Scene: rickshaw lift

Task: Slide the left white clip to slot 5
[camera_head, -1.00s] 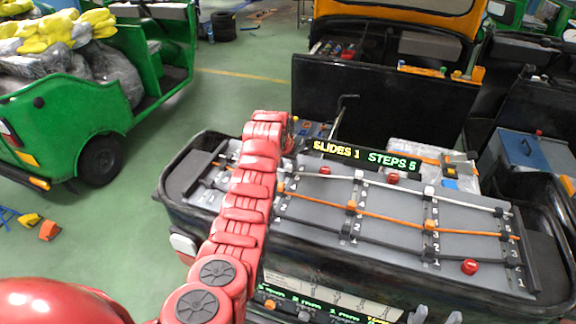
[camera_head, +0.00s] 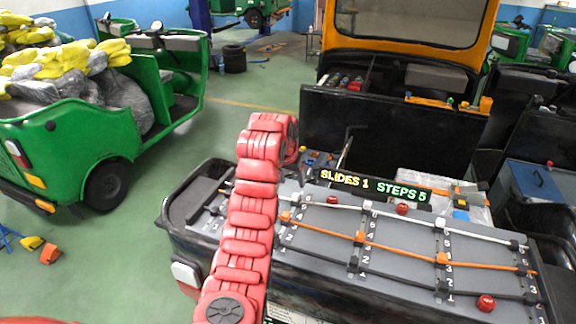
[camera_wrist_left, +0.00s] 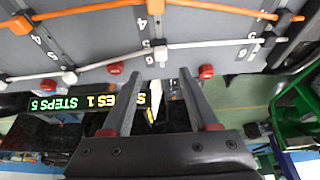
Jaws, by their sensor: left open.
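White clips sit on a white rod along the far side of the grey board (camera_head: 400,232). The left wrist view is upside down. There the left white clip (camera_wrist_left: 268,40) sits on the rod, right of my left gripper (camera_wrist_left: 160,74). That gripper is open and empty, its fingertips on either side of the middle white clip in the picture. Contact cannot be told. My right gripper is out of view.
Orange clips (camera_head: 360,238) sit on an orange rod, black clips on a black rod. Red knobs (camera_head: 333,199) stand on the board. A sign (camera_head: 372,187) reads SLIDES 1 STEPS 5. A green rickshaw (camera_head: 90,140) stands left; green floor lies between.

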